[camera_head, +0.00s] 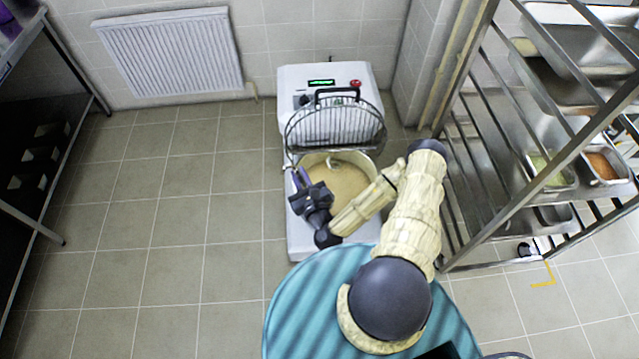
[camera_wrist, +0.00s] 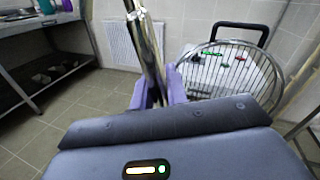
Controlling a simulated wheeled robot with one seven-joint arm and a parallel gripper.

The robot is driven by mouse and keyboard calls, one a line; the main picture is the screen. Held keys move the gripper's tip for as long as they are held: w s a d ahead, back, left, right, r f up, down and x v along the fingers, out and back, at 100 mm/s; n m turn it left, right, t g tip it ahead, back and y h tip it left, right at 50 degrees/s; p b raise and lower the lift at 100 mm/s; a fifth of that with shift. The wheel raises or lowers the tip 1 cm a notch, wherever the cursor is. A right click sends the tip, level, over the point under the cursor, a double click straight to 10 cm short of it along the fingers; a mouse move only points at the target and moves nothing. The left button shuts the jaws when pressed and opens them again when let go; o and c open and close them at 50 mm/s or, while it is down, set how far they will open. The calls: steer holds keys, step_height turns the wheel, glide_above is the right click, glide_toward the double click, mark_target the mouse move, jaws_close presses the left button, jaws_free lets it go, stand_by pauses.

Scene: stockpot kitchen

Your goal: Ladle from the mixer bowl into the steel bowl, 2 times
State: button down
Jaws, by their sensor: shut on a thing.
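The mixer bowl (camera_head: 372,165) holds a beige mass (camera_head: 345,182) and stands in the white mixer (camera_head: 292,78) under a raised wire guard (camera_head: 335,127). My gripper (camera_head: 300,180) is at the left edge of the bowl in the head view. In the wrist view, its purple fingers (camera_wrist: 158,92) are shut on a shiny metal handle (camera_wrist: 155,45), which I take for the ladle's. The ladle's cup is not visible in either view. I cannot make out the steel bowl in either view.
A steel rack (camera_head: 500,215) with metal trays, some holding green and orange food (camera_head: 603,166), stands at the right. A dark-shelved table (camera_head: 30,140) is at the left, and a radiator (camera_head: 172,52) is on the back wall. The tiled floor (camera_head: 170,220) left of the mixer is clear.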

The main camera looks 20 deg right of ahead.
steer(key=w+d+f+n+g+y+b, duration=0.1)
steer(key=f+b, duration=0.5)
steer(key=b, duration=0.6)
steer(key=w+d+f+n+g+y+b, duration=0.1)
steer(key=w+d+f+n+y+b, duration=0.3)
steer(key=f+b, duration=0.3)
steer(key=w+d+f+n+g+y+b, duration=0.1)
steer(key=w+d+f+n+y+b, duration=0.2)
steer(key=b, duration=1.4)
step_height(320, 180, down, 4)
steer(key=shift+d+r+n+y, duration=0.1)
steer(key=shift+d+n+y, duration=0.5)
steer(key=shift+y, duration=0.4)
steer(key=shift+a, duration=0.1)
steer(key=shift+f+b, duration=0.2)
steer(key=shift+b, duration=0.65)
steer(key=shift+r, duration=0.2)
steer(key=shift+f, duration=0.15)
